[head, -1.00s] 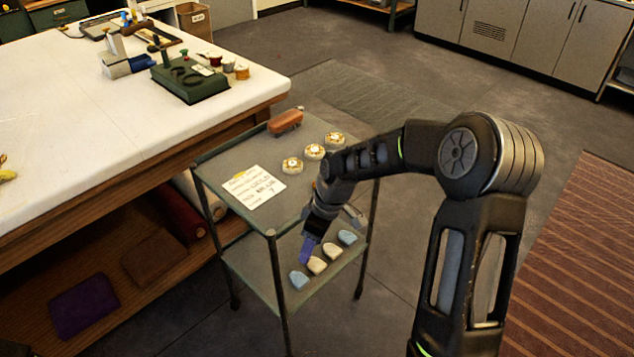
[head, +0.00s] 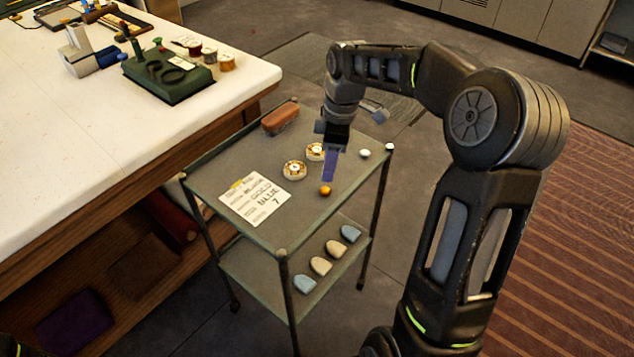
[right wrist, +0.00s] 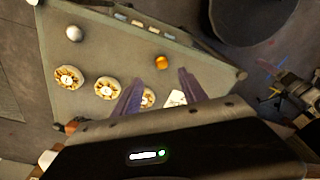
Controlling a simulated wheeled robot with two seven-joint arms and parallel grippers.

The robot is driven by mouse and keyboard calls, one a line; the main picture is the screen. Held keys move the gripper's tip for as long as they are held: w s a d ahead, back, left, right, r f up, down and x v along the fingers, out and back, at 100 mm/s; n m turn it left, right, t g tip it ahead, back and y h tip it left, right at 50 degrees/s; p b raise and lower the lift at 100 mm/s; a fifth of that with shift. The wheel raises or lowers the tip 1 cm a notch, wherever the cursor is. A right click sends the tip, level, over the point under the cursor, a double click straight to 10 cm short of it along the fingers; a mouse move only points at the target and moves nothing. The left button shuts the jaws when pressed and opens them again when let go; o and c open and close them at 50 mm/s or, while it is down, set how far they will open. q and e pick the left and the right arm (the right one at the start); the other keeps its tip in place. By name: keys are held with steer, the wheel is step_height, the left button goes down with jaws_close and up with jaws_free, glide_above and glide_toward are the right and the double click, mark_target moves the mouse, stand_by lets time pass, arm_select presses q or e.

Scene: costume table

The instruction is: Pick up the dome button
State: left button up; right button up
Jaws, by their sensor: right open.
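A small shiny gold dome (head: 326,190), seemingly the dome button, rests on the grey top of the cart (head: 285,222). It also shows in the right wrist view (right wrist: 162,62). A similar small silver-white round piece (head: 364,153) sits farther right; it shows in the right wrist view (right wrist: 73,33) too. My right gripper (head: 328,180) points down above the cart top, close to the gold dome. In the right wrist view my right gripper (right wrist: 159,76) has its two fingers apart, with the gold dome just beyond the tips and nothing held. My left gripper is out of view.
Round patterned tins (head: 294,170), a card (head: 255,198) and a reddish-brown case (head: 280,118) share the cart top. Several blue and cream pieces (head: 320,266) lie on the lower shelf. A white worktable (head: 120,150) stands left. Corner posts rise slightly.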

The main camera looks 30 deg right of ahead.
mark_target(325, 189)
steer(key=shift+s+r, duration=0.1)
steer(key=shift+s, duration=0.15)
steer(key=shift+w+a+f, duration=0.1)
steer(key=shift+f, duration=0.6)
steer(key=shift+w+a+f, duration=0.1)
steer(key=shift+f, duration=0.55)
steer(key=f+p, duration=0.1)
steer(key=f, duration=0.4)
steer(key=shift+a+f, duration=0.1)
steer(key=shift+a, duration=0.1)
steer(key=shift+c, duration=0.3)
jaws_close()
